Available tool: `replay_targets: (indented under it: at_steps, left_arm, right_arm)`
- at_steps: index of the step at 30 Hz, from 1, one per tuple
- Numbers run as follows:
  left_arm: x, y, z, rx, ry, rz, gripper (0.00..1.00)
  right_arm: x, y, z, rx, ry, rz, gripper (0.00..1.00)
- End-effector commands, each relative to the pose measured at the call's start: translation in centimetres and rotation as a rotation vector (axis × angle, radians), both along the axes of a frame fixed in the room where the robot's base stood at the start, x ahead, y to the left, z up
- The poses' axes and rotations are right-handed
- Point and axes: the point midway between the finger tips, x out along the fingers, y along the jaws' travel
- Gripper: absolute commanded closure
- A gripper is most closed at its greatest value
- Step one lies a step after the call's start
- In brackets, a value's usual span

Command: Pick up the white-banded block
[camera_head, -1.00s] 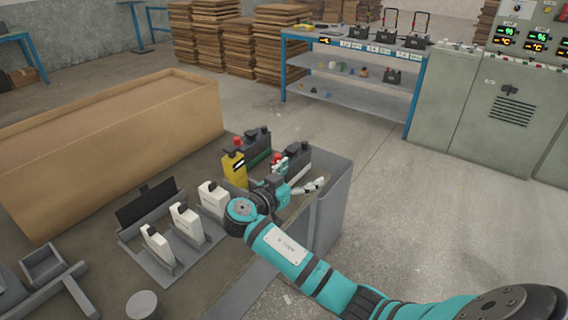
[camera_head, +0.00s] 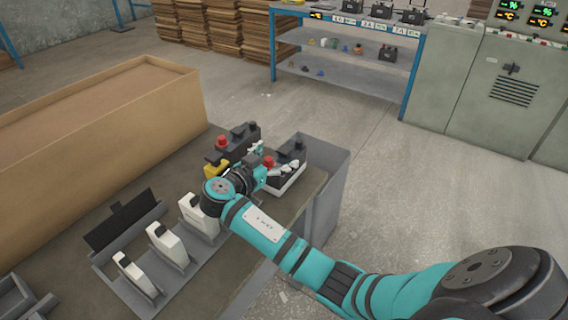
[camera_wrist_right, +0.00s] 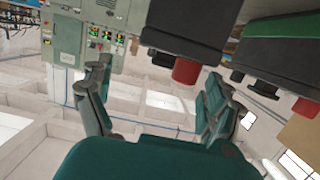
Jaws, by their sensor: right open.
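My left gripper is not in view.
A yellow block (camera_head: 212,167) and a dark green-banded block (camera_head: 243,134) stand to the left of the white-banded one. White blocks (camera_head: 167,243) sit in a grey rack nearer. A cardboard-coloured box (camera_head: 110,120) lies behind left. A grey wall (camera_head: 330,178) edges the bench's right end.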

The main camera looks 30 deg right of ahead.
Motion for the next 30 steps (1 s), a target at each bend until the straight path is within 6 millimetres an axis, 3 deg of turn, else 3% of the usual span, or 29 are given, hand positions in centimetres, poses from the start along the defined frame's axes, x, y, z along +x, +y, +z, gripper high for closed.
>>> replay_targets:
  at_steps: [4,10,20,30]
  left_arm:
    - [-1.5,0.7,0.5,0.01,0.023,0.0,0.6]
    - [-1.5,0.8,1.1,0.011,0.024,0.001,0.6]
    - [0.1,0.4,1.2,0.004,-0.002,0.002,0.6]
    - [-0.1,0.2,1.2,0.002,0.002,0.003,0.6]
  right_arm:
    - [1.0,-1.7,-0.1,-0.003,0.0,-0.003,0.11]
    - [2.3,-4.1,-1.0,-0.002,0.001,-0.002,0.11]
    - [2.5,-4.7,-1.3,0.0,0.0,0.0,0.11]
    - [2.5,-4.7,-1.3,0.0,0.0,-0.001,0.55]
